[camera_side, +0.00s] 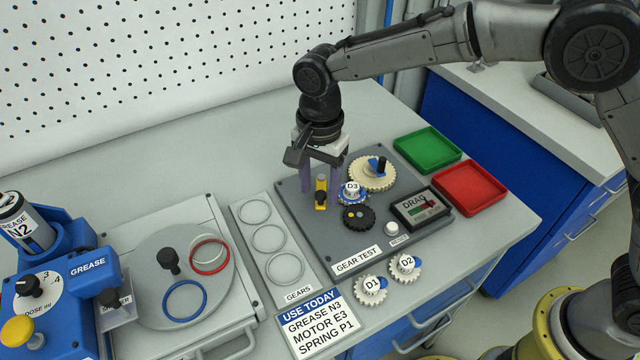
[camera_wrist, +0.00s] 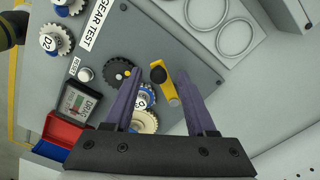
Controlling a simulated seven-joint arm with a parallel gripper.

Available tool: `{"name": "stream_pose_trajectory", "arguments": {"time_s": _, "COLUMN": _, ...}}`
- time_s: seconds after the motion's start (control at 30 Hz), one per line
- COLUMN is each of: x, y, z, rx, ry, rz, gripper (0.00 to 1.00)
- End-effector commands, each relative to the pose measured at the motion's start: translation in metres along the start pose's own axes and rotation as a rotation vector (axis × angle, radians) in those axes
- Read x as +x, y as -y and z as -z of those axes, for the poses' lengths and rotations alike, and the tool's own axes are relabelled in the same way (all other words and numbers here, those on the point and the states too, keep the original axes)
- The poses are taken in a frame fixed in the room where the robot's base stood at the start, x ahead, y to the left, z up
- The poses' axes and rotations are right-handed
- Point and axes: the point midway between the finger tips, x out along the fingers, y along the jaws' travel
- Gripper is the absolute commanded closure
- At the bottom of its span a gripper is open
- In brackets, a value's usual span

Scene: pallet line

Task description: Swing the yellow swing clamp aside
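The yellow swing clamp (camera_side: 320,196) stands on the grey gear test board (camera_side: 309,224), left of the gear marked D3 (camera_side: 351,194). In the wrist view, the yellow clamp (camera_wrist: 178,92) is a short bar with a black knob near one end and a grey round part at the other. My gripper (camera_side: 320,187) points down over the clamp with its purple fingers apart. In the wrist view, the clamp shows between the two fingers of my gripper (camera_wrist: 160,75), with a gap on each side. I cannot tell whether a finger touches it.
A cream gear (camera_side: 371,176) and a black gear (camera_side: 358,218) sit close beside D3. The DRAG box (camera_side: 421,208) is to the right. Gears D1 (camera_side: 370,290) and D2 (camera_side: 405,267) lie in front of the board. Green (camera_side: 427,149) and red (camera_side: 469,188) trays stand at the right.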

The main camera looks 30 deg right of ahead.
Motion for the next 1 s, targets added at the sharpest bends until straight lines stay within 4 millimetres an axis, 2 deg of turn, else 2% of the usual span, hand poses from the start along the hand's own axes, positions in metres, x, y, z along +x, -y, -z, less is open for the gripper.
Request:
{"name": "stream_pose_trajectory", "arguments": {"time_s": 0.17, "x": 0.000, "y": -0.001, "z": 0.000, "rx": 0.000, "ry": 0.000, "rz": -0.002, "gripper": 0.44}}
{"name": "stream_pose_trajectory", "arguments": {"time_s": 0.33, "x": -0.013, "y": 0.000, "z": 0.000, "rx": -0.001, "ry": 0.000, "rz": -0.001, "gripper": 0.44}}
{"name": "stream_pose_trajectory", "arguments": {"time_s": 0.8, "x": -0.108, "y": 0.001, "z": 0.000, "rx": 0.000, "ry": 0.000, "rz": 0.003, "gripper": 0.44}}
{"name": "stream_pose_trajectory", "arguments": {"time_s": 1.0, "x": -0.132, "y": 0.001, "z": 0.000, "rx": 0.000, "ry": 0.000, "rz": 0.000, "gripper": 0.44}}
